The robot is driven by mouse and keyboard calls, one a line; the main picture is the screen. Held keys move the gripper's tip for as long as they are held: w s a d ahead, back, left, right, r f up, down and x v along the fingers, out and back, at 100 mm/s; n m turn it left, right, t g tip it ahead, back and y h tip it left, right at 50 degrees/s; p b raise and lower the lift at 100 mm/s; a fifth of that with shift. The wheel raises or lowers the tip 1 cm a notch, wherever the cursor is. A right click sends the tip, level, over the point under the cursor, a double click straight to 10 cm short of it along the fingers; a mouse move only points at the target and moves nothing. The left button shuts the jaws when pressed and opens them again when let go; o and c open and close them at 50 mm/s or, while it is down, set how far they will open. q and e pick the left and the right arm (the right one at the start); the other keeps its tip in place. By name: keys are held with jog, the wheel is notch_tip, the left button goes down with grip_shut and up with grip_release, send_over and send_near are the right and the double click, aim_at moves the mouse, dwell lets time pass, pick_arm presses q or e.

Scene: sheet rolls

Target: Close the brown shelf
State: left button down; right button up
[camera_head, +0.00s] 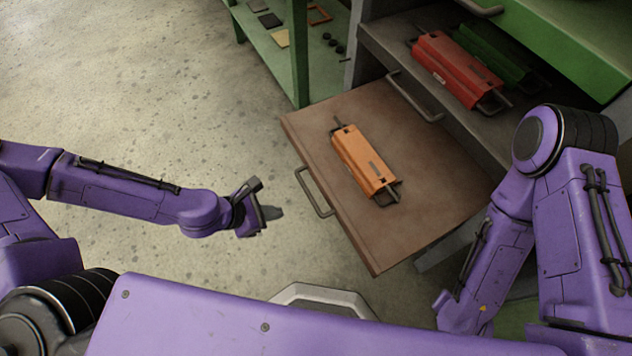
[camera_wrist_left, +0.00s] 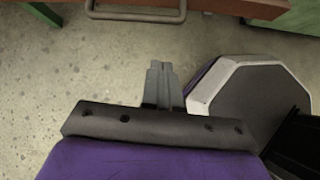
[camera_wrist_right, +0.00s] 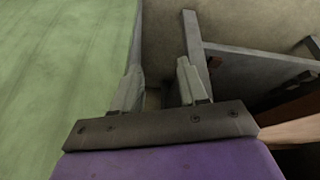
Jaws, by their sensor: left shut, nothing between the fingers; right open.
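The brown shelf (camera_head: 421,212) is pulled out from the cabinet and carries an orange sheet roll (camera_head: 364,162) lying on it. A grey handle (camera_head: 315,191) is on its front edge. The shelf's front edge and handle (camera_wrist_left: 135,14) also show at the top of the left wrist view. My left gripper (camera_head: 270,212) is shut and empty, to the left of the handle and apart from it. Its closed fingers (camera_wrist_left: 161,78) show in the left wrist view. My right gripper (camera_wrist_right: 158,82) is open and empty, beside a green surface; the head view hides its fingers.
Behind the shelf, a grey shelf with its handle (camera_head: 414,97) holds a red roll (camera_head: 455,69) and a green roll (camera_head: 500,54). A green drawer (camera_head: 570,45) is above. A green rack (camera_head: 283,60) stands at the back. The floor (camera_head: 150,90) at left is clear.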

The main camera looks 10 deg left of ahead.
aim_at(326, 194)
pick_arm(q)
jog(key=shift+n+t+h, duration=0.3)
jog(key=shift+n+t, duration=0.1)
jog(key=shift+n, duration=0.2)
jog(key=w+d+f+b, duration=0.1)
jog(key=w+d+b, duration=0.1)
jog(key=w+d+f+b, duration=0.1)
jog(key=w+d+f, duration=0.1)
jog(key=w+d+f+b, duration=0.1)
jog(key=w+d+b, duration=0.1)
jog(key=shift+d+f+b, duration=0.1)
jog(key=shift+f+b, duration=0.25)
jog(key=shift+f, duration=0.05)
jog(key=shift+w+d+r, duration=0.15)
jog(key=shift+w+d, duration=0.3)
jog(key=shift+d, duration=0.1)
jog(key=shift+w+d+r, duration=0.15)
jog(key=shift+w+d, duration=0.3)
jog(key=shift+d, duration=0.05)
jog(key=shift+w+d, duration=0.35)
jog(key=shift+d, duration=0.05)
pick_arm(e)
jog(key=shift+f, duration=2.45)
pick_arm(q)
jog(key=shift+d, duration=0.1)
